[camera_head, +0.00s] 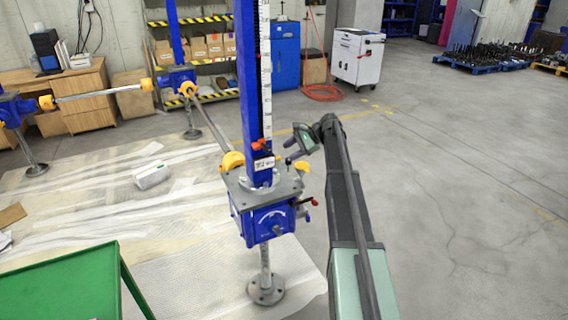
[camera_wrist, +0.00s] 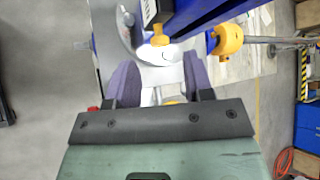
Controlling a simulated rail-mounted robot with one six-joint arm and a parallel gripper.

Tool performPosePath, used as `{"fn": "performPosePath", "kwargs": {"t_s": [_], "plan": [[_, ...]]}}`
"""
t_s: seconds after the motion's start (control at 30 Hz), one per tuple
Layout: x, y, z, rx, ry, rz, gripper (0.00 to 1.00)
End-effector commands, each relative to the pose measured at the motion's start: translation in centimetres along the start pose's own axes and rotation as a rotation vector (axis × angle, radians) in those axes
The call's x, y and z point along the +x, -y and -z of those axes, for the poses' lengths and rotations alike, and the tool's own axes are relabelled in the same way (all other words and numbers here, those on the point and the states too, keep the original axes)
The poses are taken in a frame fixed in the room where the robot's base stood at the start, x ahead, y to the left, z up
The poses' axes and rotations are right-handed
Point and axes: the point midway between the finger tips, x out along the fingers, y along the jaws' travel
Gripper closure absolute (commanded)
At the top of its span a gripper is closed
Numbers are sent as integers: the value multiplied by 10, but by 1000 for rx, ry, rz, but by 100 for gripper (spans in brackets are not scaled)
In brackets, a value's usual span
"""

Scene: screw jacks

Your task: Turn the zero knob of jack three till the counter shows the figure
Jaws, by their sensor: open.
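The nearest jack (camera_head: 264,222) is a blue gearbox with a grey top plate and a tall blue column with a white scale. A small box with a white label (camera_head: 264,163), perhaps the counter, sits low on the column; its figure is too small to read. Small knobs sit at its right side, but I cannot tell which is the zero knob. My gripper (camera_head: 297,149) is just right of the column, above the plate. In the wrist view its purple fingers (camera_wrist: 160,82) are apart, with a small yellow part (camera_wrist: 160,40) ahead of the gap. No contact is visible.
A yellow coupling (camera_head: 232,161) and shaft run from this jack to another blue jack (camera_head: 177,79) behind left. A red-tipped lever (camera_head: 313,202) sticks out right of the gearbox. A green table (camera_head: 65,285) stands front left.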

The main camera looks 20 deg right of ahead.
Motion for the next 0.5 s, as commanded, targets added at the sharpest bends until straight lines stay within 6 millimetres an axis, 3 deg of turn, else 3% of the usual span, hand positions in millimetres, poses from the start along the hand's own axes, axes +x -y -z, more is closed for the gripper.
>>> {"fn": "performPosePath", "kwargs": {"t_s": [0.03,0.2,0.5], "plan": [[16,-4,4,-1,1,-1,53],[37,-2,2,-1,0,0,53],[40,0,0,-1,0,0,54]]}}
